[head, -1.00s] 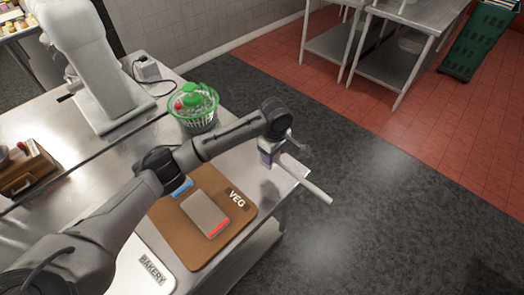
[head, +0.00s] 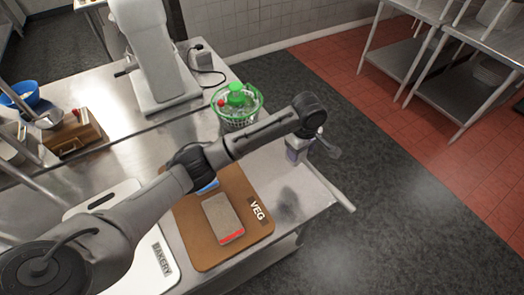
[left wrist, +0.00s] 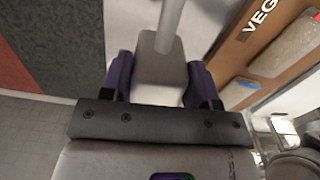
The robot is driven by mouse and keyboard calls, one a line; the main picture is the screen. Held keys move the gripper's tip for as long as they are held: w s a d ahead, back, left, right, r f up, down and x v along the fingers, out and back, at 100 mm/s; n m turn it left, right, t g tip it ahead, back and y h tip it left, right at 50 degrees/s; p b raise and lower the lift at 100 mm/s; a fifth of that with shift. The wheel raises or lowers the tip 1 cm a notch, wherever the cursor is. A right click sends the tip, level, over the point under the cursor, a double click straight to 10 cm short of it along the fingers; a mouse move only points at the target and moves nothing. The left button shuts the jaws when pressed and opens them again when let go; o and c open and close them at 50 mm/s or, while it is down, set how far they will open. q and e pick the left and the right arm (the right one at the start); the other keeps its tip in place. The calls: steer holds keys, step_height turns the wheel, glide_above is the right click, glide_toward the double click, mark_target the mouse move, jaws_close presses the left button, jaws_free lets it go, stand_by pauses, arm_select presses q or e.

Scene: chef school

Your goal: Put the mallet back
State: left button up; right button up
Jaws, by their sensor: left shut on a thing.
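My left gripper (head: 298,155) is over the right end of the steel table, by the far right side of the brown VEG board. In the left wrist view its two purple fingers (left wrist: 160,82) are shut on the mallet's grey block-shaped head (left wrist: 162,66). The mallet's pale handle (left wrist: 171,25) points away from the gripper. In the head view the handle (head: 337,190) points down and right, toward the table's right edge; the mallet's head is mostly hidden by the gripper. My right gripper is not in view.
A green-rimmed basket (head: 238,108) stands behind my left arm. A wooden box (head: 75,135) and a blue bowl (head: 22,93) are far left.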

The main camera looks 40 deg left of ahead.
arm_select(q)
steer(key=shift+a+m, duration=0.1)
steer(key=shift+m, duration=0.2)
steer(key=shift+s+a+f, duration=0.25)
steer(key=shift+a+f, duration=0.65)
steer(key=shift+a, duration=0.15)
steer(key=shift+w+a+f+b, duration=0.2)
steer(key=shift+a+f+b, duration=0.2)
steer(key=shift+a+f, duration=1.95)
steer(key=shift+w+a+f+b, duration=0.2)
steer(key=shift+a+f+b, duration=0.15)
steer(key=shift+a+f, duration=1.95)
steer(key=shift+d, duration=0.1)
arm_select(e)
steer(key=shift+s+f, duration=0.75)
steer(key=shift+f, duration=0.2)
arm_select(q)
steer(key=shift+f, duration=0.1)
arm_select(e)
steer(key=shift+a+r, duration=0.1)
arm_select(q)
steer(key=o, duration=1.1)
steer(key=shift+o, duration=0.2)
